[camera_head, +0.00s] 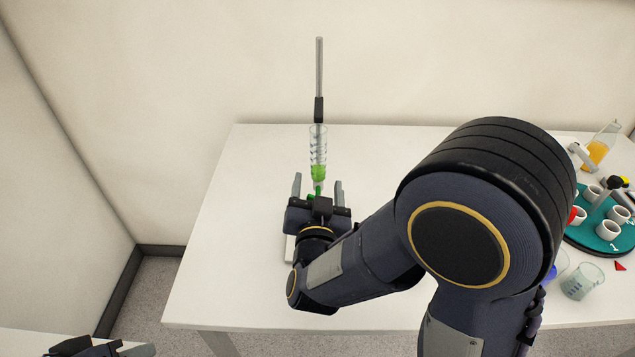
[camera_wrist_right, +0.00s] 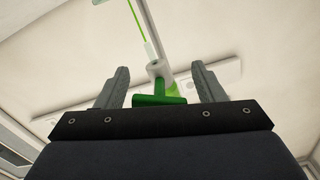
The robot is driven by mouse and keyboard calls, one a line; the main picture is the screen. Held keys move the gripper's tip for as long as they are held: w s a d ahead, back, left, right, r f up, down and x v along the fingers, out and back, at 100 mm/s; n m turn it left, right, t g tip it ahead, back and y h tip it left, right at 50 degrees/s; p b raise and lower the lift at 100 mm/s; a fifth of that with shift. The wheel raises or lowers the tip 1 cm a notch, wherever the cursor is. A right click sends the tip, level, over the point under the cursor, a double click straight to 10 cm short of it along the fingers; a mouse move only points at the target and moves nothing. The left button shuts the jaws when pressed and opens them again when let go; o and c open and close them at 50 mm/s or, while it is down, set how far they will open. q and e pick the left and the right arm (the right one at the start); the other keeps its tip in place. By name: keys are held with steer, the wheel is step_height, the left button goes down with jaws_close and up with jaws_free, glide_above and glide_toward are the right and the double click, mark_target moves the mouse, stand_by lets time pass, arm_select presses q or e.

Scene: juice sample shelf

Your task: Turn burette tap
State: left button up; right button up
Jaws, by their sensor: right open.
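The burette (camera_head: 318,146) is a clear upright tube with dark marks and green liquid low in it, on a stand with a grey rod (camera_head: 319,65). Its green tap (camera_head: 313,196) sits at the bottom, partly hidden by my right gripper. In the right wrist view the tap (camera_wrist_right: 158,99) is a green T-shaped handle between the fingers, with gaps on both sides. My right gripper (camera_head: 318,180) is open around the tap; its two fingers also show in the right wrist view (camera_wrist_right: 160,67). A dark part of my left gripper (camera_head: 88,347) shows at the bottom left edge, mostly cut off.
The white table (camera_head: 235,200) is clear left of the burette. At the right stand a green round rack (camera_head: 585,240) with white cups, a flask of orange liquid (camera_head: 597,152) and a beaker (camera_head: 582,283). My right arm hides much of the table's middle right.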

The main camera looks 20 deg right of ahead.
steer(key=shift+w+d, duration=0.1)
steer(key=shift+w, duration=0.3)
steer(key=c, duration=1)
steer(key=shift+o, duration=0.2)
steer(key=n+p, duration=0.2)
steer(key=n, duration=0.1)
steer(key=shift+r, duration=0.2)
steer(key=shift+f+n+p, duration=0.15)
steer(key=shift+n+p, duration=0.35)
steer(key=shift+n, duration=0.7)
steer(key=o, duration=1)
steer(key=shift+c, duration=0.2)
steer(key=shift+s, duration=0.1)
